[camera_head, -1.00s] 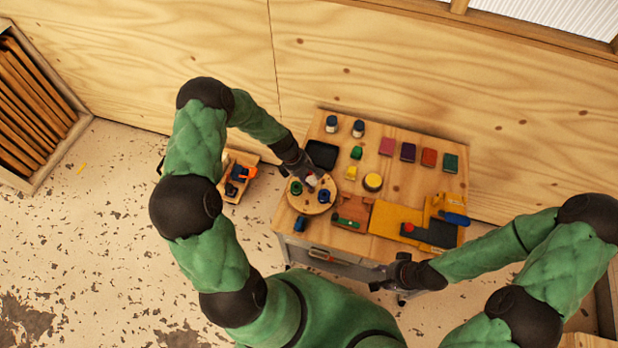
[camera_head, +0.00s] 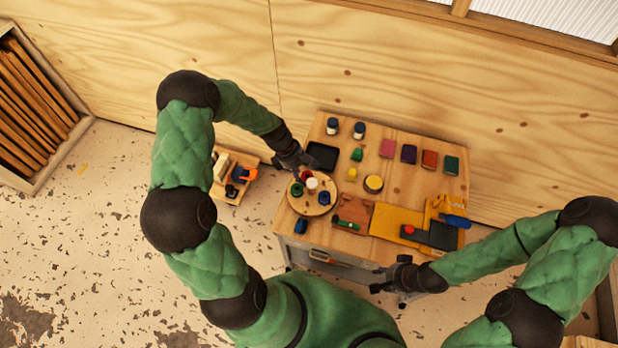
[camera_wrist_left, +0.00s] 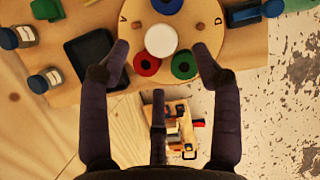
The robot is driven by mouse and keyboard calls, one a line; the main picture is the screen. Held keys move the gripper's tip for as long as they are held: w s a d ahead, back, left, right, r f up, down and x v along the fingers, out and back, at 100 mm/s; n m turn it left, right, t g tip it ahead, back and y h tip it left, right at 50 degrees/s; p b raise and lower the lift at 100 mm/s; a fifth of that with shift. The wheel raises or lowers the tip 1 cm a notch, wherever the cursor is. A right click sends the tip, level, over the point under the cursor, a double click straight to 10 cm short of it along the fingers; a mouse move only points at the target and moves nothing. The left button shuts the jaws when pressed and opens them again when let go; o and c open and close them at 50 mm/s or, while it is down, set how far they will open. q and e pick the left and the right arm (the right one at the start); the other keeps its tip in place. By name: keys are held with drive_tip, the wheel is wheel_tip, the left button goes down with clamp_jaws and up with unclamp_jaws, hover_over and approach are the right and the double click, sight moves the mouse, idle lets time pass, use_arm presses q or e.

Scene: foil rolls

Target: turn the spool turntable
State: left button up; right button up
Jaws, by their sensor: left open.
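The spool turntable (camera_head: 312,208) is a round wooden disc at the left front of the table. It carries red (camera_head: 305,176), green (camera_head: 296,189) and blue (camera_head: 324,198) spools around a white centre piece (camera_head: 312,183). In the left wrist view the turntable (camera_wrist_left: 205,33) shows letters and wooden pegs on its face. My left gripper (camera_wrist_left: 160,48) is open, its fingers spread at the turntable's edge around the red and green spools. In the head view my left gripper (camera_head: 300,164) is at the turntable's back left edge. My right gripper (camera_head: 395,277) is at the table's front edge.
A black tray (camera_head: 322,155) sits just behind the turntable. Two jars, several coloured blocks, a yellow round item (camera_head: 373,184) and a yellow device (camera_head: 445,210) stand on the table (camera_head: 400,130). A low wooden stand (camera_head: 235,175) is left of the table.

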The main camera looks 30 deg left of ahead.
use_arm(q)
drive_tip(key=v, duration=0.6)
drive_tip(key=shift+r, duration=0.15)
idle(0.3)
